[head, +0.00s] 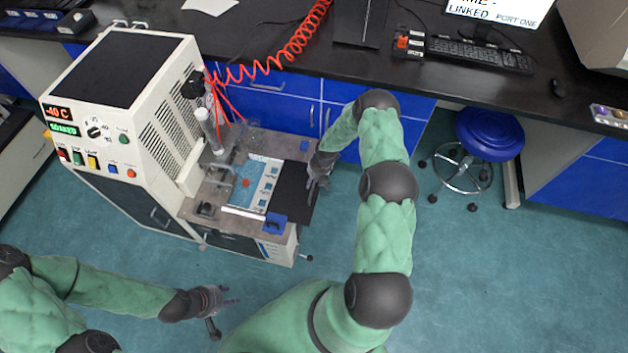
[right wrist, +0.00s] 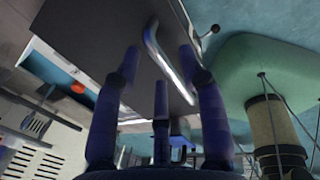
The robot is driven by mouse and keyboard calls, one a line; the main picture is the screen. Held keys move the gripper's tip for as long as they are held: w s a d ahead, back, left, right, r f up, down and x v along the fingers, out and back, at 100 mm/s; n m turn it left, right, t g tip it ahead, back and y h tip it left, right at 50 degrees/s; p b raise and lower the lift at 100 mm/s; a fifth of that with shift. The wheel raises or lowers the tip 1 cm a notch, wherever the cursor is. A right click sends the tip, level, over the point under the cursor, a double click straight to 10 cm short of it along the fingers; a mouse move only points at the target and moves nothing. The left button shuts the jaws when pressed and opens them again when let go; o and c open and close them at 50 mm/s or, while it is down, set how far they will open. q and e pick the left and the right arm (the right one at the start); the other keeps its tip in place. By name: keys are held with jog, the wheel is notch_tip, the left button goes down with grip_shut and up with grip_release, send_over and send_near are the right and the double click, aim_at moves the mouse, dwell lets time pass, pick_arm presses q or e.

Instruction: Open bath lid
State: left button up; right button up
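The bath (head: 246,190) stands at the front of the cream machine, and its pale interior with blue parts is exposed. The dark flat lid (head: 293,188) lies at the bath's right side. My right gripper (head: 318,180) is at the lid's right edge. In the right wrist view a bent metal handle (right wrist: 168,62) stands on the dark lid (right wrist: 105,35). The right gripper's spread fingers (right wrist: 160,70) are on either side of the handle; contact is unclear. My left gripper (head: 226,308) is open and empty, low over the floor in front of the machine.
The cream machine (head: 125,90) with lit displays stands left of the bath. A red coiled hose (head: 290,50) runs behind it. The black counter (head: 270,40) with blue cabinets crosses the back. A blue stool (head: 488,135) stands right. The floor (head: 500,270) at lower right is clear.

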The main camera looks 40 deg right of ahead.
notch_tip(320, 180, up, 12)
jog(key=s+d, duration=0.1)
jog(key=shift+s+d+f, duration=0.15)
jog(key=shift+s+d, duration=0.1)
jog(key=shift+s, duration=0.1)
dwell(0.4)
dwell(0.4)
jog(key=s+a+f+m+y, duration=0.1)
jog(key=s+a+f+m, duration=0.15)
jog(key=a+m, duration=0.5)
jog(key=s+a+f+m+y, duration=0.1)
jog(key=s+a+m, duration=0.35)
jog(key=a, duration=0.65)
jog(key=s+a+m+g, duration=0.1)
jog(key=s+a+m, duration=1)
jog(key=m, duration=0.5)
jog(key=shift+s+a+r+y+p, duration=0.2)
jog(key=shift+s+r+y+p, duration=0.15)
jog(key=shift+s, duration=0.75)
